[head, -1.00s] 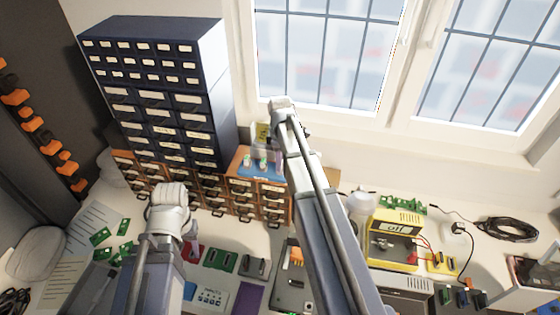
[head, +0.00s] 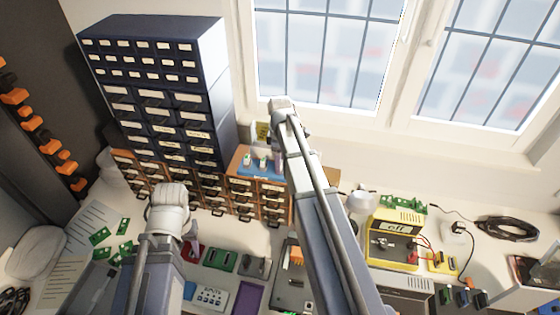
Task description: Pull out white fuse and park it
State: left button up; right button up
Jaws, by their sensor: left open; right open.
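I cannot make out a white fuse for certain. Two small white and green pieces stand on a blue mat (head: 258,172) on top of the low wooden drawer unit (head: 244,186). A grey box (head: 289,292) with an orange part (head: 296,256) on it lies on the bench, partly covered by my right arm. My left arm rises from the lower left and my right arm crosses the middle. Their upper ends show, but the fingers of both grippers are hidden behind my arm links.
A tall dark drawer cabinet (head: 155,100) stands at the back left. A yellow device (head: 394,240) stands right of my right arm, with a coiled black cable (head: 507,229) beyond. Green boards (head: 100,236) and papers lie at left. A purple tray (head: 251,296) lies between my arms.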

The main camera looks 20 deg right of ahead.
jog(key=shift+r, duration=0.15)
notch_tip(320, 180, up, 8)
jog(key=p, duration=0.8)
jog(key=shift+f, duration=0.2)
dwell(0.7)
